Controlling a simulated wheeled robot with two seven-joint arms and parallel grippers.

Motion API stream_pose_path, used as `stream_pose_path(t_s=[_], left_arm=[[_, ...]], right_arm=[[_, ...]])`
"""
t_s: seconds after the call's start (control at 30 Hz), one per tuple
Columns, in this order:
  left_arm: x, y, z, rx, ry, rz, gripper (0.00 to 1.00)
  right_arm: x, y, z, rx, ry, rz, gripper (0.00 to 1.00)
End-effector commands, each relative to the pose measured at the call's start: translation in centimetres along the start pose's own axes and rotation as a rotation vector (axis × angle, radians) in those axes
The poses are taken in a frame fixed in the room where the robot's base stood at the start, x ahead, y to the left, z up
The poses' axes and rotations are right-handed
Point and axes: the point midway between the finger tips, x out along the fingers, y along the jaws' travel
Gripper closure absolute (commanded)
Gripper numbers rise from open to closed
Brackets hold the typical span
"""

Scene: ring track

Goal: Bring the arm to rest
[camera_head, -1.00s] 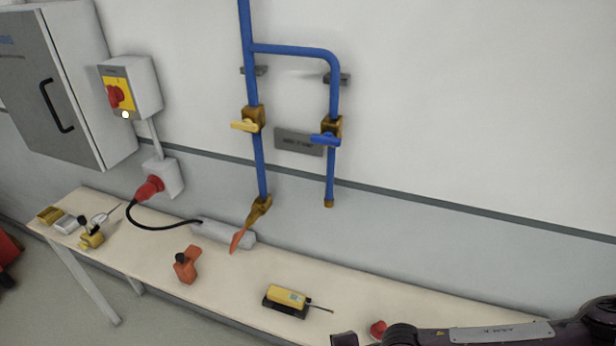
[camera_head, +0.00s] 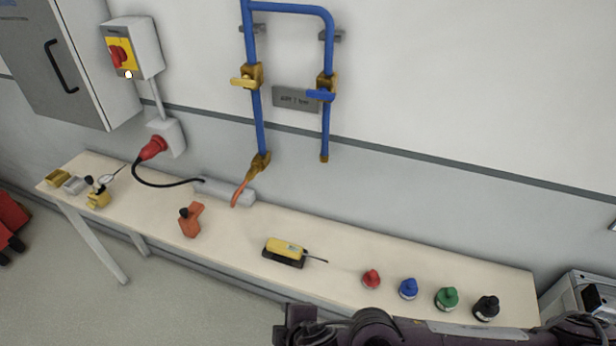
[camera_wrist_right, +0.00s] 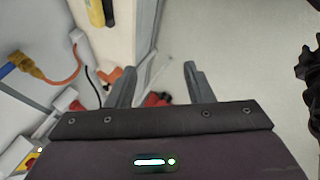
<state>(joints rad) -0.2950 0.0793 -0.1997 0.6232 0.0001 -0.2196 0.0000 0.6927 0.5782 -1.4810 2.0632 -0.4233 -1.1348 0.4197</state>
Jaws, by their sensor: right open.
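My right arm (camera_head: 440,332) comes in from the right along the bottom edge of the head view, in front of the bench. Its dark wrist end shows at the bottom middle; the fingers are not visible there. In the right wrist view my right gripper (camera_wrist_right: 158,82) has its two grey fingers spread apart with nothing held between them. Floor and a blurred red thing (camera_wrist_right: 154,99) lie beyond the fingers. My left arm and gripper are not in view.
A long bench (camera_head: 345,250) stands against the wall. On it are a yellow device (camera_head: 286,248), an orange part (camera_head: 191,221) and red (camera_head: 372,279), blue (camera_head: 408,289), green (camera_head: 447,298) and black (camera_head: 487,307) knobs. Blue pipes (camera_head: 258,120) and a cabinet (camera_head: 50,60) are on the wall.

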Motion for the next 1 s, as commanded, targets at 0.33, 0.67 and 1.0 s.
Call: stream_pose_path(t_s=[0.33,0.67,1.0], left_arm=[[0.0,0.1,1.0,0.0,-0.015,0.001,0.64],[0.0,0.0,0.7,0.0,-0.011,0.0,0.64],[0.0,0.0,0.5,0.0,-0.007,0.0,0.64]], right_arm=[[-6.3,5.2,-4.7,0.512,0.098,0.025,0.53],[-9.5,6.2,8.3,1.067,-0.133,0.02,0.53],[-12.5,0.8,18.6,1.339,-0.39,0.001,0.53]])
